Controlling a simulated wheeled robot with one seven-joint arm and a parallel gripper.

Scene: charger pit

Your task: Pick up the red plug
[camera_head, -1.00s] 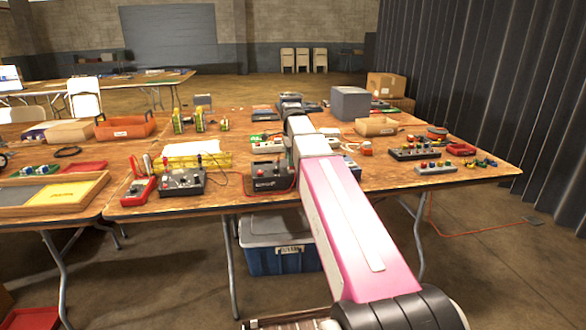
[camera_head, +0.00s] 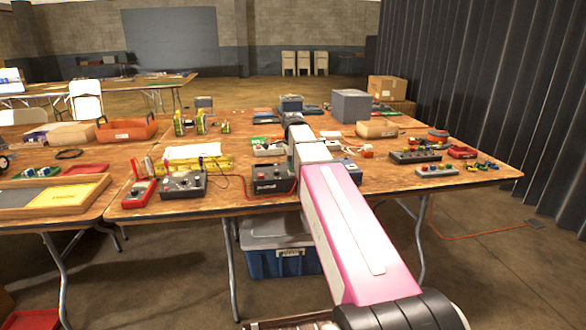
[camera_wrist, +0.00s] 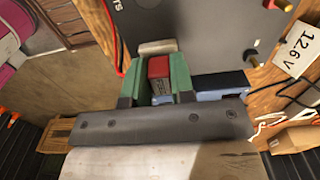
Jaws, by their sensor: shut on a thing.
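The red plug (camera_wrist: 158,67) shows in the wrist view between the two green fingers of my gripper (camera_wrist: 160,78). The fingers are shut on its sides. Its lower part looks dark and the detail there is too small to read. A pale grey block (camera_wrist: 157,47) shows just beyond the fingertips. In the head view my arm hides the gripper and the plug. I cannot tell how far the plug is from the surface behind it.
A dark panel (camera_wrist: 210,35) with knobs lies close beyond the fingers, beside a "12.6 V" card (camera_wrist: 299,49). A red cable (camera_wrist: 113,40) runs beside the left finger. In the head view, a dark control box (camera_head: 270,178) and a grey box (camera_head: 350,106) stand near my arm.

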